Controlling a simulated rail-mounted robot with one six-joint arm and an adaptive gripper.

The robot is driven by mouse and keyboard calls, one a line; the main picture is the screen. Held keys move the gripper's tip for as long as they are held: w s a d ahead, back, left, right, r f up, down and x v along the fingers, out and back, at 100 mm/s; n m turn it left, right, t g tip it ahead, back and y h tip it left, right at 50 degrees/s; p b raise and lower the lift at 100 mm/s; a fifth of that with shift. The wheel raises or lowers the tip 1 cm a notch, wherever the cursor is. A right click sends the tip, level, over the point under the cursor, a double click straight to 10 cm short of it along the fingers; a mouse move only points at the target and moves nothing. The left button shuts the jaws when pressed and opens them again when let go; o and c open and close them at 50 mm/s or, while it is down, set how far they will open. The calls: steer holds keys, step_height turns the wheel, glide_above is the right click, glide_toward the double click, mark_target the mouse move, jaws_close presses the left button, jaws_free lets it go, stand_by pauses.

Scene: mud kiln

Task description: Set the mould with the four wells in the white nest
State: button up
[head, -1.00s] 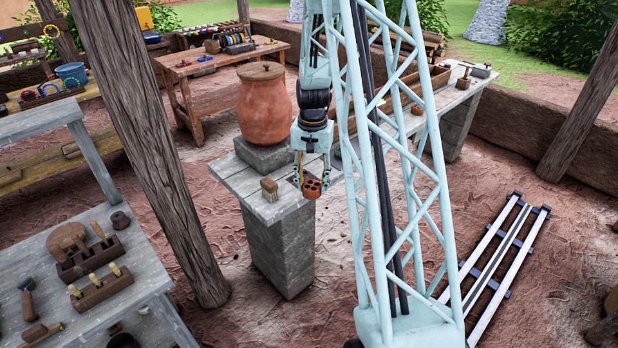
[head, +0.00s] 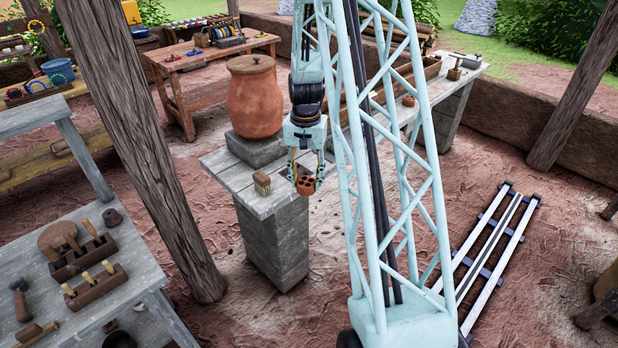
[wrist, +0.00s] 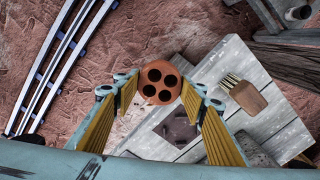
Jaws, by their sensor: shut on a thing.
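The mould is a round reddish-brown block with four dark wells (wrist: 160,83). It also shows in the head view (head: 305,186), at the front end of the grey bench. My gripper (head: 306,178) is shut on the mould, with its yellow fingers on either side, and it also shows in the wrist view (wrist: 158,86). The mould appears to be held above the bench edge; the exact height cannot be told. A dark square patch (wrist: 178,130) lies on the bench below it. I cannot make out a white nest in either view.
A wooden post (head: 140,150) rises to the left. Rails (head: 490,240) lie on the floor at right.

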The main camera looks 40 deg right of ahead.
steer(key=shift+w+a, duration=0.1)
steer(key=w+a+n+p, duration=0.2)
steer(key=w+a+n, duration=0.1)
steer(key=a, duration=0.9)
steer(key=w+a+r+n+p, duration=0.1)
steer(key=w+a+n, duration=0.3)
steer(key=a, duration=0.8)
steer(key=w+a+n+p, duration=0.3)
steer(key=a+n, duration=0.1)
steer(key=a, duration=0.9)
steer(key=shift+w+r, duration=0.2)
steer(key=shift+r, duration=0.05)
